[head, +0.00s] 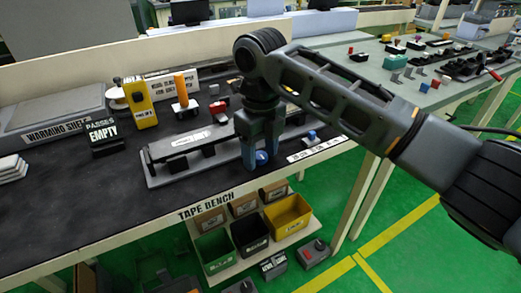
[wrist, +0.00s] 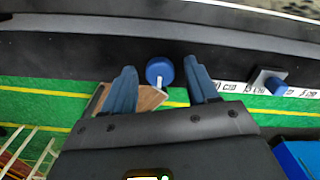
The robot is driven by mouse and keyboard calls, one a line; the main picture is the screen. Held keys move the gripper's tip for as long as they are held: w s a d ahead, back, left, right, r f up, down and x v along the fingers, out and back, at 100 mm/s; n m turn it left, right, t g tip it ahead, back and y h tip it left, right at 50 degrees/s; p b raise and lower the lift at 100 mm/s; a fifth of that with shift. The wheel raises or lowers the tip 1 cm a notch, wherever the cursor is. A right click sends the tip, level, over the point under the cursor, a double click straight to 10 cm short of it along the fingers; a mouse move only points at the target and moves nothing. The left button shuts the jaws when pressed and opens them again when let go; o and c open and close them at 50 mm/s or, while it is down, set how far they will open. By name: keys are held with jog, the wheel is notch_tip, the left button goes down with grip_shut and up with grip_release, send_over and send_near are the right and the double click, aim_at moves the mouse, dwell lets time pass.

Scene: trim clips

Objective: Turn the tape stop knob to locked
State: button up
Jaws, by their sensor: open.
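A round blue knob (head: 262,157) with a white pointer sits at the front edge of the tape bench (head: 90,215). In the wrist view the same knob (wrist: 159,70) lies between my finger tips, its white pointer toward the bottom of the picture. My gripper (head: 261,161) is open and points down, one finger on each side of the knob. I see a gap on both sides in the wrist view (wrist: 160,66). A second, smaller blue piece (head: 312,135) on a grey base stands to the right. The lettering near the knob is too small to read.
A grey fixture with a long labelled bar (head: 187,142) lies just left of my gripper. A white label strip (head: 318,149) runs along the front edge on the right. Bins, including a yellow one (head: 288,217), stand below the edge. The bench's front left is clear.

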aim_at(260, 155)
notch_tip(260, 155, up, 8)
jog(key=shift+f, duration=0.1)
dwell(0.4)
